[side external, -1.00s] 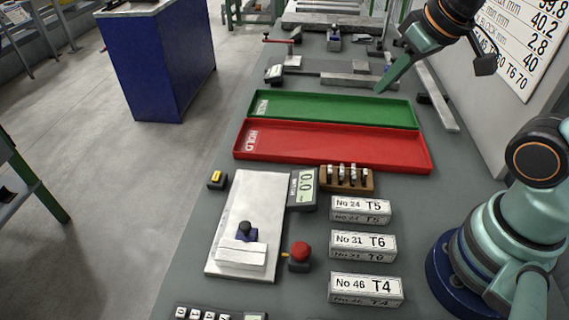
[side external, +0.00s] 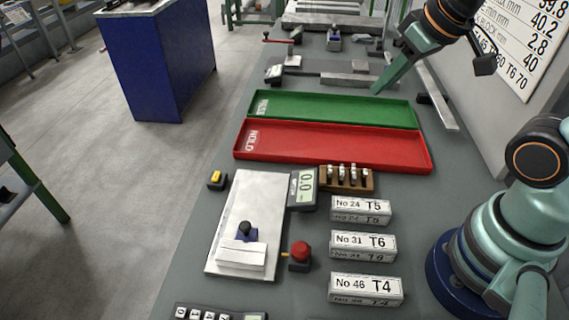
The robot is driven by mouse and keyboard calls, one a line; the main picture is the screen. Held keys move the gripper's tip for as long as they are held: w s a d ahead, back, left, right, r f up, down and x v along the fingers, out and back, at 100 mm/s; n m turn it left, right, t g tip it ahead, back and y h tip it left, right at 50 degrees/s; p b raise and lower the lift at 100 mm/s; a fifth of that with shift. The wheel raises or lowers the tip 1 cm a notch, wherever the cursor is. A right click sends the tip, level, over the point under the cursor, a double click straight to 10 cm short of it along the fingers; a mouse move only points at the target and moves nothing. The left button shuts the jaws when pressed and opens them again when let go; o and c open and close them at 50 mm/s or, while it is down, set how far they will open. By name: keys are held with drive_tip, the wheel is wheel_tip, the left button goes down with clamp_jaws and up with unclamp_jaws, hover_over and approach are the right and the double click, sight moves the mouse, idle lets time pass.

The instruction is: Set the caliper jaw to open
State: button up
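Nothing is visibly held. I cannot tell whether it touches the bar.
A green tray (side external: 335,108) and a red tray (side external: 335,145), both empty, lie in front of the bar. Nearer are a white plate (side external: 258,195), a 0.0 display (side external: 303,188), a wooden peg rack (side external: 346,178) and labelled blocks (side external: 363,245). A wall panel stands right.

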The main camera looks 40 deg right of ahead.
drive_tip(key=o, duration=0.4)
drive_tip(key=shift+w+a, duration=0.25)
drive_tip(key=shift+a, duration=0.1)
drive_tip(key=n+g, duration=0.1)
drive_tip(key=g, duration=0.5)
hover_over(245, 225)
wheel_tip(245, 225, down, 8)
wheel_tip(245, 225, down, 12)
drive_tip(key=shift+r, duration=0.1)
clamp_jaws()
drive_tip(key=shift+r, duration=0.1)
